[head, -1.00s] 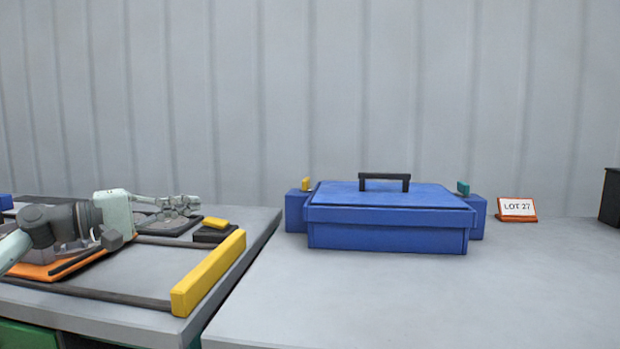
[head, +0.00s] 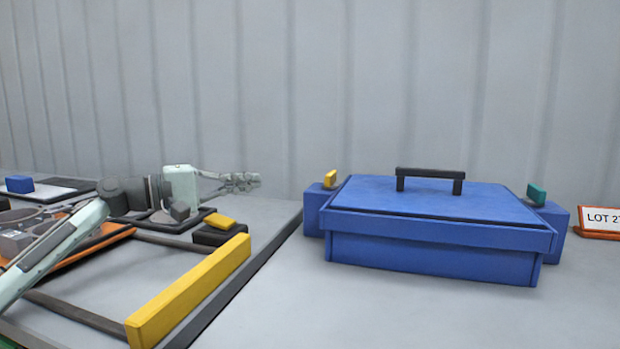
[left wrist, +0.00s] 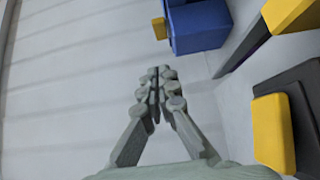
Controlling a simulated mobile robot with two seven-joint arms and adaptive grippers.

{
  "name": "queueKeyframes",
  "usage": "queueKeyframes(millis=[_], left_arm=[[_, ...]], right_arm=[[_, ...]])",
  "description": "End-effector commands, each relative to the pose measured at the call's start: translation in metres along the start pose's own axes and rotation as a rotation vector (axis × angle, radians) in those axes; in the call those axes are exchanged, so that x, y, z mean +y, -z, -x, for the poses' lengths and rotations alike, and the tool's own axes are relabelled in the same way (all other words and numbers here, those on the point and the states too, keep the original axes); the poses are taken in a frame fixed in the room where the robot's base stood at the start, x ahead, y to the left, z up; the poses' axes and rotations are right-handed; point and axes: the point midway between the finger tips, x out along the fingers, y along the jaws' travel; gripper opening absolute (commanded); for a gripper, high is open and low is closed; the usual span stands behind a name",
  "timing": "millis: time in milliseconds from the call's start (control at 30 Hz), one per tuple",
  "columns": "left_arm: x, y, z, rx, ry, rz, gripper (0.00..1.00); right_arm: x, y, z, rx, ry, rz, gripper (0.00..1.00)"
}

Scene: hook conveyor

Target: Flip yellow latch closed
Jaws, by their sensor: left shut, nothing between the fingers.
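The yellow latch (head: 330,178) stands upright on the block at the left side of the blue case (head: 430,255). The case lid is down, with a black handle (head: 430,172) on top. A teal latch (head: 536,194) stands on the right-hand block. My left gripper (head: 250,181) is shut and empty, in the air left of the case and apart from it. In the left wrist view its fingertips (left wrist: 155,72) are together, and the yellow latch (left wrist: 160,28) shows beyond them beside the blue block (left wrist: 200,28). My right gripper is not in view.
A yellow bar (head: 190,290) lies along the right side of the left table. A small black block with a yellow top (head: 220,222) sits near my gripper. A LOT sign (head: 601,222) stands right of the case. The table before the case is clear.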

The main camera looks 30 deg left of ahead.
Motion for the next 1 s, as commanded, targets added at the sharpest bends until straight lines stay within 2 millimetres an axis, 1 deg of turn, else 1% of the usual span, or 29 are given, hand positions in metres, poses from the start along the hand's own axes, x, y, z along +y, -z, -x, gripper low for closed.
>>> queueKeyframes(millis=[333, 400, 533, 767, 800, 867, 1000], left_arm=[[0.003, 0.0, -0.05, 0.001, 0.0, -0.004, 0.0], [0.005, 0.0, -0.059, 0.0, -0.004, -0.001, 0.0], [0.005, 0.001, -0.073, 0.003, -0.003, -0.002, 0.0], [0.005, 0.001, -0.097, 0.002, -0.003, -0.002, 0.0], [0.006, -0.006, -0.103, -0.001, -0.001, -0.003, 0.0], [0.005, -0.013, -0.109, -0.001, 0.0, -0.003, 0.0], [0.003, -0.023, -0.119, 0.002, -0.001, -0.001, 0.0]], right_arm=[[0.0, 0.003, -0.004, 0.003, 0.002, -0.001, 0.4], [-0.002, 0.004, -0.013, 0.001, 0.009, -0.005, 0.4], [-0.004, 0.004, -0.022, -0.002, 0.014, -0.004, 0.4], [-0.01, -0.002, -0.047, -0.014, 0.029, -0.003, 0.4], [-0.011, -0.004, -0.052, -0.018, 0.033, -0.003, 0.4], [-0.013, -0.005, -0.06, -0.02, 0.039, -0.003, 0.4], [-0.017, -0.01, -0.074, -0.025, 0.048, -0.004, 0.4]])
